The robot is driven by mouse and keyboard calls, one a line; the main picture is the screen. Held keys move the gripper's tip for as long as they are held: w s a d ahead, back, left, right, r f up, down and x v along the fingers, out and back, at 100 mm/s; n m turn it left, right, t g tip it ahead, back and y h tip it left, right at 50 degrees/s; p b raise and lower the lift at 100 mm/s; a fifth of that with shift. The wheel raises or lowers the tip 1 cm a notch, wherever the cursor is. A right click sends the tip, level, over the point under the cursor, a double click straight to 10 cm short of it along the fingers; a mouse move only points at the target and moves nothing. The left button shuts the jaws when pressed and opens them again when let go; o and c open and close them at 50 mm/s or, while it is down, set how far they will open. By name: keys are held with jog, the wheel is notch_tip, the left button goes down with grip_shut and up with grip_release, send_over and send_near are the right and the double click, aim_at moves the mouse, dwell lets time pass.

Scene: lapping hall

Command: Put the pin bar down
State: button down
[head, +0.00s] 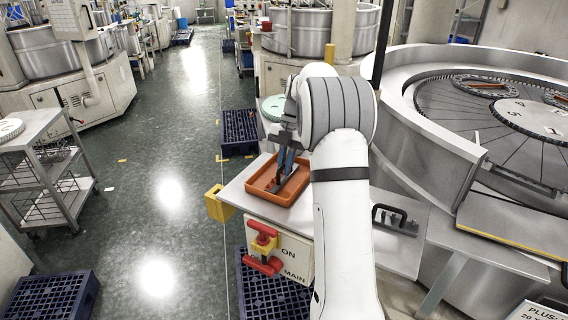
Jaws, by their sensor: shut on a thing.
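My gripper (284,168) points down over the orange tray (254,187) on the grey worktop, with its fingers closed. Below the fingertips is a narrow grey bar (290,188), which I take to be the pin bar in my grip. It is small and partly hidden by the fingers and my arm. I cannot tell whether it touches the tray floor.
A dark bar-like piece with a handle (395,220) lies on the worktop to the right. A red switch handle (264,245) and a yellow block (217,204) are at the worktop's front and left. A large round lapping machine (428,130) stands at right.

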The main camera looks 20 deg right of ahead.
jog(key=c, duration=1.5)
grip_release()
jog(key=v, duration=1.2)
jog(key=shift+s, duration=0.1)
